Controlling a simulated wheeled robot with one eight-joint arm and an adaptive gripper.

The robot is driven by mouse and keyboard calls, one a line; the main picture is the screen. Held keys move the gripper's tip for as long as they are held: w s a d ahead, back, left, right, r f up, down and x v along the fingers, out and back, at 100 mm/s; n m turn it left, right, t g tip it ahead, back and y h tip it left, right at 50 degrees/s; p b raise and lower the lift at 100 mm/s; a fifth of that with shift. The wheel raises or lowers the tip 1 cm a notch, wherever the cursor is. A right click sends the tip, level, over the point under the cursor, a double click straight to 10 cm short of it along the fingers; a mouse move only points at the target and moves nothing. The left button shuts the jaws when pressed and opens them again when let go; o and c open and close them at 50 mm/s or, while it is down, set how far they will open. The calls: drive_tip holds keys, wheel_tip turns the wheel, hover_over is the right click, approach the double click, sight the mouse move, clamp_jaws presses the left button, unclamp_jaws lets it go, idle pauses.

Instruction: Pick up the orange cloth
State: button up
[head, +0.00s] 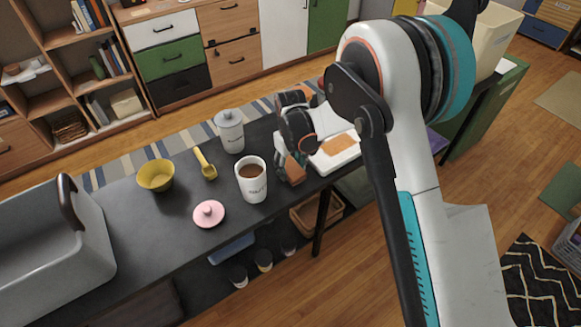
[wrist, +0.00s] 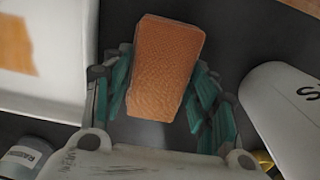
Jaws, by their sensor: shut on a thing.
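The orange cloth (wrist: 165,65) is a thick, block-like piece with a textured face. In the wrist view it stands between the teal-padded fingers of my gripper (wrist: 168,85), which is shut on it. In the head view the cloth (head: 294,168) shows only in part at my gripper (head: 291,172), low over the dark table beside the white coffee cup. I cannot tell whether the cloth still touches the table.
The coffee cup (head: 252,181) stands just left of my gripper; a white box with an orange patch (head: 337,152) is to its right. A lidded white cup (head: 230,131), yellow bowl (head: 155,175), yellow scoop (head: 205,165), pink lid (head: 209,214) and grey bin (head: 55,250) share the table (head: 150,235).

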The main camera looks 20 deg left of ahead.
sight(290, 166)
wheel_tip(290, 166, up, 20)
drive_tip(key=p, duration=0.6)
